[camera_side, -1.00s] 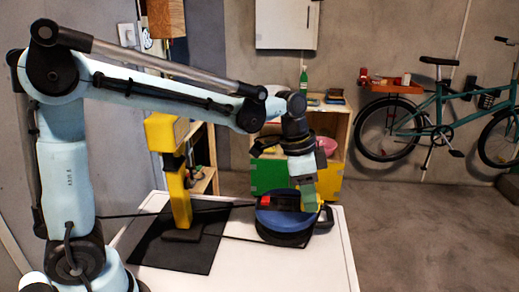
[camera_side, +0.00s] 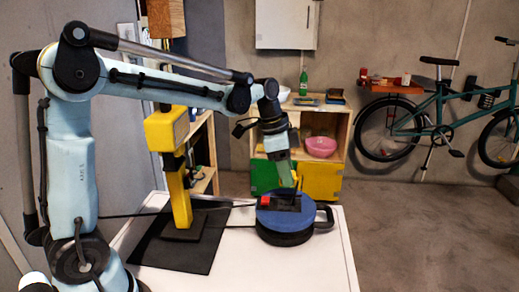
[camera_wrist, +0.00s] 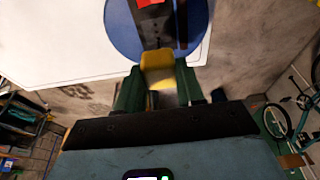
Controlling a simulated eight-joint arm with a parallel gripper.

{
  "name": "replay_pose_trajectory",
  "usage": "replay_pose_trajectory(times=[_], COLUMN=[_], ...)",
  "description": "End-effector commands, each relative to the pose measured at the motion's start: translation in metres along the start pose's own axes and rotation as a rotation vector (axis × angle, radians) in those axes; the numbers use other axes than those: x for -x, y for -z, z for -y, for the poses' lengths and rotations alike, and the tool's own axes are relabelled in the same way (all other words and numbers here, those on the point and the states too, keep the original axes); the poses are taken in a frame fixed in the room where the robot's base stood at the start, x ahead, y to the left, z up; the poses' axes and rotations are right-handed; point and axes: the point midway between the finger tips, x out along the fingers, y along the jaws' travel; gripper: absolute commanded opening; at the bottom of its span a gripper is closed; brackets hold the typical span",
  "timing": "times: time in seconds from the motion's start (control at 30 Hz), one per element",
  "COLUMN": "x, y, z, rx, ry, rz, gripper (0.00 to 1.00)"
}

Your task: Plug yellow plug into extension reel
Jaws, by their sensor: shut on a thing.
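The extension reel (camera_side: 268,224) is a blue and black drum with a black handle at its right, on the white table. A red part shows on its dark top panel. In the wrist view the reel (camera_wrist: 122,36) is at the top, with the red part at the edge. My gripper (camera_side: 292,180) is just above the reel's far side. In the wrist view its green fingers (camera_wrist: 157,88) are shut on the yellow plug (camera_wrist: 158,64). The plug is in front of the dark panel; whether it touches is unclear. Any socket openings cannot be made out.
A yellow upright device (camera_side: 178,196) stands on a black mat (camera_side: 190,256) left of the reel. A black cable crosses the white table (camera_side: 300,268). Behind are a wooden shelf with a pink bowl (camera_side: 321,146) and a teal bicycle (camera_side: 440,122).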

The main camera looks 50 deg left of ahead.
Motion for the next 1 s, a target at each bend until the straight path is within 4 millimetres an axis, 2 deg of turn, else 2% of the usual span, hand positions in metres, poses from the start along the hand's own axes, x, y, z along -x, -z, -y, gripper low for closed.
replay_pose_trajectory(times=[0.5, 1.0], x=[-0.041, -0.05], y=[-0.011, -0.014], z=[0.0, 0.0], rx=[0.0, 0.0], ry=[0.0, 0.0], rz=[0.0, 0.0], gripper=[0.11, 0.11])
